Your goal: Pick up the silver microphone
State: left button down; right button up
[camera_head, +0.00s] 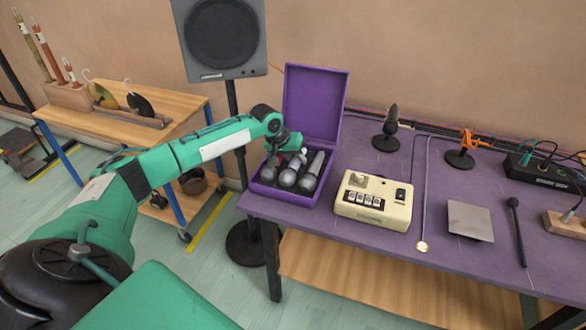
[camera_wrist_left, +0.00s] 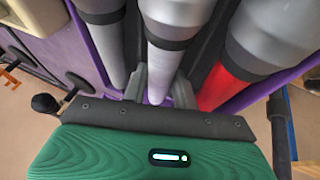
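The open purple case (camera_head: 315,105) on the table holds three microphones side by side. The silver microphone (camera_head: 289,176) lies in the middle, and its pale handle shows in the left wrist view (camera_wrist_left: 164,65). A grey microphone (camera_head: 312,174) lies to its right in the head view, and a red-handled one (camera_head: 268,173) to its left. My left gripper (camera_head: 294,151) is down at the handle end of the silver microphone. Its fingers (camera_wrist_left: 160,88) stand on either side of that handle, very close to it. Whether they press on it is unclear. My right gripper is not in view.
A cream box with buttons (camera_head: 373,201) stands right of the case. Farther right are a black stand microphone (camera_head: 387,130), an orange-clipped stand (camera_head: 463,150) and a metal plate (camera_head: 470,220). A speaker (camera_head: 222,38) on a pole stands behind the case's left side.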

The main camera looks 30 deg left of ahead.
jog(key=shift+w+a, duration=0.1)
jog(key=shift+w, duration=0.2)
